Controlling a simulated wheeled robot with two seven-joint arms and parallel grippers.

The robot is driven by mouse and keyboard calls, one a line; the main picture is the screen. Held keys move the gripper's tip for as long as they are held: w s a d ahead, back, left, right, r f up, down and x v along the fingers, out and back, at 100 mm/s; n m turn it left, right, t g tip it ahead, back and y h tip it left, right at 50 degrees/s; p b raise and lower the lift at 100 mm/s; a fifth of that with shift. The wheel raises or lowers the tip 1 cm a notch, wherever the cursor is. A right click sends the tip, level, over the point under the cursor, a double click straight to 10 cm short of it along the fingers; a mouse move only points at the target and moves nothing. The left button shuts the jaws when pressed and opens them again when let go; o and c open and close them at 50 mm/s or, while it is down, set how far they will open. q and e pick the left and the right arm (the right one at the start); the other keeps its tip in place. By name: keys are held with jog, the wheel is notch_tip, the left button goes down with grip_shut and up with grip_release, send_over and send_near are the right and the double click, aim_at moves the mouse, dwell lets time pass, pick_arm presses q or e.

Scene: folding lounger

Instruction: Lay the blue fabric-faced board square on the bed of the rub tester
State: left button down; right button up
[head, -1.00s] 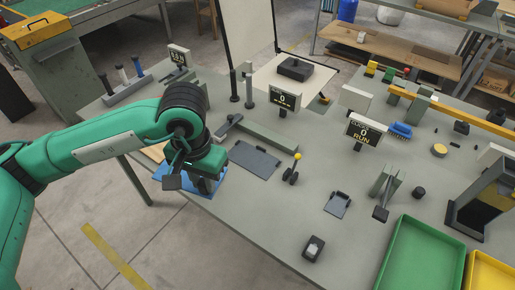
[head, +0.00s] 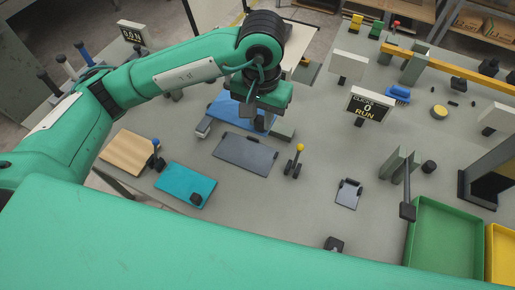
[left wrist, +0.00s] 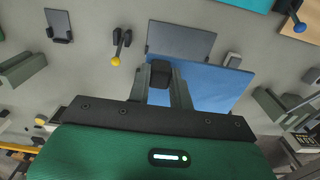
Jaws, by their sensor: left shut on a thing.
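The blue board (head: 228,106) is held over the table behind the dark grey flat plate (head: 246,153), which looks like the tester's bed. My left gripper (head: 243,108) is shut on the board's dark grip block, which shows between the fingers in the left wrist view (left wrist: 160,74). There the blue board (left wrist: 215,82) covers part of the grey plate's (left wrist: 180,38) near edge and reaches past its right side. I cannot tell the gap between them. My right gripper is not in view.
A yellow-knobbed lever (head: 297,157) stands right of the plate. A teal board (head: 186,185) and a wooden board (head: 128,153) lie to the left, with a blue-knobbed lever (head: 156,150). A display (head: 367,105) reads 0 RUN. A green tray (head: 440,240) is at right.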

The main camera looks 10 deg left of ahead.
pick_arm(q)
notch_tip(320, 180, down, 14)
jog(key=p, duration=0.3)
jog(key=shift+s+r, duration=0.1)
jog(key=shift+s, duration=0.05)
jog(key=shift+f+p, duration=0.35)
jog(key=shift+f, duration=0.2)
notch_tip(320, 180, down, 3)
jog(key=shift+f+p, duration=0.1)
jog(key=shift+p, duration=0.35)
jog(key=shift+f, duration=0.2)
jog(key=c, duration=1.3)
grip_release()
jog(key=shift+o, duration=0.2)
jog(key=shift+r, duration=0.15)
